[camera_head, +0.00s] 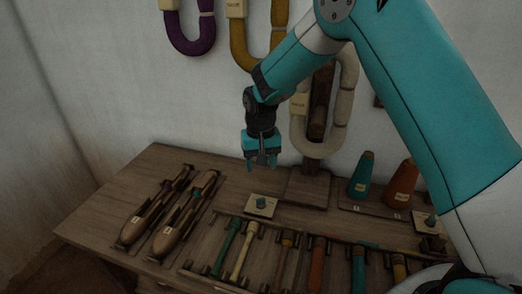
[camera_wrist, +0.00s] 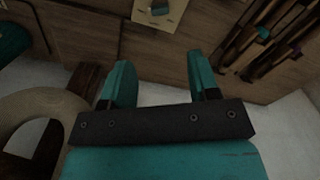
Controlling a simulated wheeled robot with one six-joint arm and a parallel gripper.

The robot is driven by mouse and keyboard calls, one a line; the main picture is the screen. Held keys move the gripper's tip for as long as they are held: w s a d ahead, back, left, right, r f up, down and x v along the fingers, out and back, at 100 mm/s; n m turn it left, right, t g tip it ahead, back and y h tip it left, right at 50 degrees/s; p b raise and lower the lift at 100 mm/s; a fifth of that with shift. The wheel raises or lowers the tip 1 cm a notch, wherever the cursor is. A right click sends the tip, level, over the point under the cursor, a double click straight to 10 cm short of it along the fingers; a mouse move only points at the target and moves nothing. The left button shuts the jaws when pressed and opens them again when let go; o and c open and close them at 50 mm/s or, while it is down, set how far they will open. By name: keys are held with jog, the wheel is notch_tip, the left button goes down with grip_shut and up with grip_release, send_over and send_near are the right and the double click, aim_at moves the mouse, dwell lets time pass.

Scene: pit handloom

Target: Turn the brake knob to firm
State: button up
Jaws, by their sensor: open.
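A small teal knob (camera_head: 262,202) sits on a cream plate (camera_head: 250,210) on the wooden table, near its middle. In the wrist view the same kind of knob (camera_wrist: 160,8) on its cream plate (camera_wrist: 172,22) shows at the top edge, partly cut off. A second small knob (camera_head: 431,219) on a pale plate is at the far right, partly beside my arm. I cannot read any marking that tells which is the brake knob, or its setting. My gripper (camera_head: 262,164) is open and empty, pointing down above and behind the middle knob, apart from it.
Two wooden shuttles (camera_head: 150,218) lie at the left of the table (camera_head: 128,186). Several coloured-handled tools (camera_head: 240,250) lie in a rack in front. A teal cone (camera_head: 361,175) and an orange cone (camera_head: 400,184) stand at right. Yarn hanks (camera_head: 324,105) hang on the wall behind my gripper.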

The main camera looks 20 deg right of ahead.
jog(key=shift+r, duration=1.9)
